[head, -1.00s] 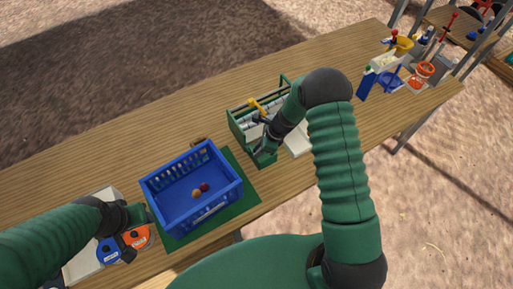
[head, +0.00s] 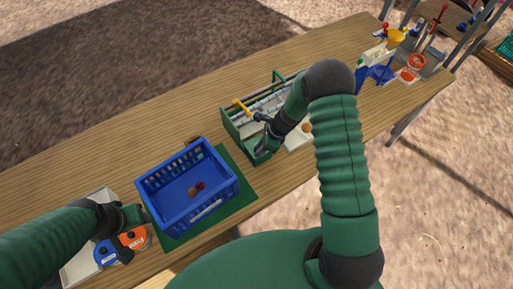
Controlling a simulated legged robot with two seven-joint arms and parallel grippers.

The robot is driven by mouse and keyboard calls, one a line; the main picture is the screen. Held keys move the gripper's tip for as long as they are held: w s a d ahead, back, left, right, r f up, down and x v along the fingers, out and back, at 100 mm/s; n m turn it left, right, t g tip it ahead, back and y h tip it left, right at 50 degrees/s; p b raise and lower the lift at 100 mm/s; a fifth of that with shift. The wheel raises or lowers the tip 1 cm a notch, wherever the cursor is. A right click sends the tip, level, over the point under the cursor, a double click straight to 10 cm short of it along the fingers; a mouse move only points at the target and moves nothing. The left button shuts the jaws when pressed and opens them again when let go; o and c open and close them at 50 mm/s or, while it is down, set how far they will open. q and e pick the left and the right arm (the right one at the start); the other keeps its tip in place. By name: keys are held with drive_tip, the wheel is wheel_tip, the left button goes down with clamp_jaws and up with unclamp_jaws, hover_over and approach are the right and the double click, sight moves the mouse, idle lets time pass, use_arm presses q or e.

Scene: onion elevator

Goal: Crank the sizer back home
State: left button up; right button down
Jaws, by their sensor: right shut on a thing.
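The sizer (head: 229,122) is a green open-topped frame with grey rollers, standing mid-table in the head view. A crank with a yellow part (head: 241,105) and a dark arm shows over its near left part. My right gripper (head: 261,119) is at the crank and shut on it; the fingers are small, and my wrist hides part of the grip. My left gripper (head: 137,214) is low at the left, beside the blue crate's near-left side; its fingers are too unclear to tell their opening.
A white tray (head: 298,141) with a round brown thing (head: 307,127) lies right of the sizer. Orange and blue items (head: 133,239) lie front left. Bottles and funnels crowd the far right.

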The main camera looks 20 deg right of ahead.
use_arm(q)
drive_tip(key=shift+s+d+r, duration=0.1)
drive_tip(key=shift+d, duration=0.15)
use_arm(e)
drive_tip(key=shift+w+d+r, duration=0.25)
drive_tip(key=shift+w+d, duration=0.05)
drive_tip(key=shift+d, duration=0.25)
drive_tip(key=shift+s+d, duration=0.1)
drive_tip(key=shift+d, duration=0.4)
drive_tip(key=c, duration=1.5)
unclamp_jaws()
drive_tip(key=shift+d+f, duration=0.1)
drive_tip(key=o, duration=0.3)
drive_tip(key=shift+f, duration=0.2)
use_arm(q)
drive_tip(key=shift+w, duration=0.35)
use_arm(e)
drive_tip(key=shift+a, duration=0.25)
use_arm(q)
drive_tip(key=shift+s, duration=0.2)
use_arm(e)
drive_tip(key=shift+s, duration=0.2)
